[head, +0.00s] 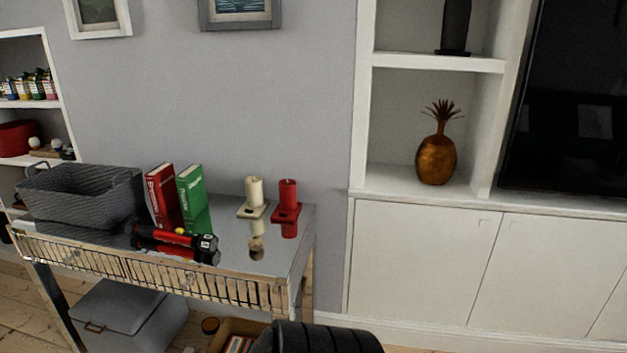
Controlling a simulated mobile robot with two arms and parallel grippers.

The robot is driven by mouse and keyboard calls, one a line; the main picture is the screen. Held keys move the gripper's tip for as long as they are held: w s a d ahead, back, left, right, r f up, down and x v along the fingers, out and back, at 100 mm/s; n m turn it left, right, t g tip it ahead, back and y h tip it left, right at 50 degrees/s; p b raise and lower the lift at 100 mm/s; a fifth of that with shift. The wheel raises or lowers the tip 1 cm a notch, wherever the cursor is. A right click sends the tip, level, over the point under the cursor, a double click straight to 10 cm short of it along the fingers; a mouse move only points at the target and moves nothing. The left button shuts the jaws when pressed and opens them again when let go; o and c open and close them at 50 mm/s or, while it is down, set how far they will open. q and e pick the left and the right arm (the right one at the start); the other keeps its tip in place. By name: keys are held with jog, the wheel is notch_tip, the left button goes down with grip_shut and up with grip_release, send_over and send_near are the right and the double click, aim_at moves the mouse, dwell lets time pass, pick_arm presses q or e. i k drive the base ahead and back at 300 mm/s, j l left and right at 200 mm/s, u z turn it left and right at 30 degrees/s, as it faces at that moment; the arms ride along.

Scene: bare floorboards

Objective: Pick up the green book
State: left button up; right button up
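The green book (191,192) stands upright on the mirrored top of a console table (235,225), at the left of the head view. It leans slightly and shows its spine and cover. A red book (162,195) stands close at its left. A red and black flashlight (176,241) lies in front of both books and is close to their lower edges. The table top reflects the books. Neither of my grippers shows in the head view.
A grey woven basket (82,194) sits left of the books. A cream candle (254,192) and a red candle (288,194) stand to their right. A lidded grey box (125,312) is under the table. White cabinets (420,255) line the right wall.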

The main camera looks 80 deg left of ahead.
aim_at(190, 182)
jog(key=u, duration=3.6)
jog(key=i+j+z, duration=0.15)
jog(key=z, duration=0.3)
jog(key=i+j+z, duration=0.2)
jog(key=z, duration=0.25)
jog(key=i+j+z, duration=0.2)
jog(key=z, duration=0.3)
